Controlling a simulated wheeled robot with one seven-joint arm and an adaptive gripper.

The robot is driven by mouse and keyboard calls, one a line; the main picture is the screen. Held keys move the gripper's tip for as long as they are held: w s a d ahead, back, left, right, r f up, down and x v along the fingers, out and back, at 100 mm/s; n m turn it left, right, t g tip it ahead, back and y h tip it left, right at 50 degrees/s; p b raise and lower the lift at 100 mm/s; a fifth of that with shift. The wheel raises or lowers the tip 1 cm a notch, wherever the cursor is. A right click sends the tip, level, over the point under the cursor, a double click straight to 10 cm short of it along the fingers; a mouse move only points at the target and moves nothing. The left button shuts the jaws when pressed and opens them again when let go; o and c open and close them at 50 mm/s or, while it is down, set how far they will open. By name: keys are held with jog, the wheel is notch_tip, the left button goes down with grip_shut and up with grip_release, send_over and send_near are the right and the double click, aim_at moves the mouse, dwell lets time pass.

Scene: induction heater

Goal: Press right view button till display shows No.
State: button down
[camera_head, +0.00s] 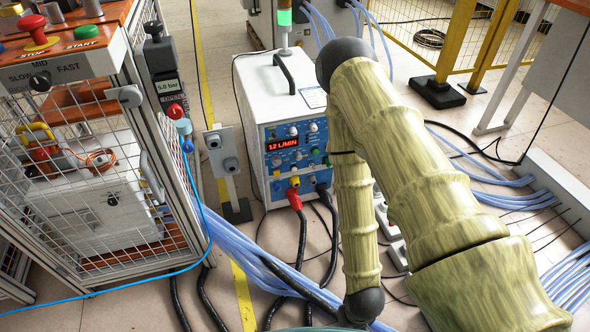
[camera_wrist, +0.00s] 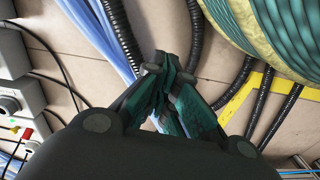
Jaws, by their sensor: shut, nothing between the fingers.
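The induction heater (camera_head: 262,95) is a white box with a blue front panel (camera_head: 296,155) and a black top handle. Its red display (camera_head: 283,144) reads what looks like "12 L/MIN". Small knobs and buttons surround the display; my arm covers the panel's right edge, and I cannot tell which one is the right view button. My gripper (camera_wrist: 168,72) shows in the wrist view with its fingers shut and empty, above hoses and the tiled floor, apart from the heater. In the head view the gripper is not clearly visible.
A caged station (camera_head: 95,180) with start and stop buttons stands on the left. Light blue hoses (camera_head: 240,262) and black cables cross the floor in front of the heater. A red plug (camera_head: 294,199) sticks out below the panel. A grey post with sockets (camera_head: 224,152) stands beside the heater.

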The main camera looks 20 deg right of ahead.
aim_at(294, 169)
jog(key=w+a+f+m+t+y+b, duration=0.1)
jog(key=w+a+m+t+b, duration=0.15)
jog(key=w, duration=0.75)
jog(key=w+a+f+m+t+y+b, duration=0.1)
jog(key=w+a+m+t+y+b, duration=0.15)
jog(key=w, duration=0.75)
jog(key=w+d+r+m+t+b, duration=0.1)
jog(key=w+r, duration=0.4)
jog(key=w, duration=0.6)
jog(key=w+d+r+m+t+b, duration=0.2)
jog(key=w+d+r+m, duration=0.1)
jog(key=w, duration=0.8)
notch_tip(294, 169, up, 2)
jog(key=shift+d+r+m+t, duration=0.15)
jog(key=shift+m+t, duration=0.25)
jog(key=shift+m, duration=0.1)
jog(key=shift+w+y, duration=0.1)
jog(key=shift+y, duration=0.15)
jog(key=w+b, duration=0.2)
jog(key=w, duration=0.6)
jog(key=shift+w+a+b, duration=0.2)
jog(key=shift+w+b, duration=0.1)
jog(key=shift+b, duration=0.05)
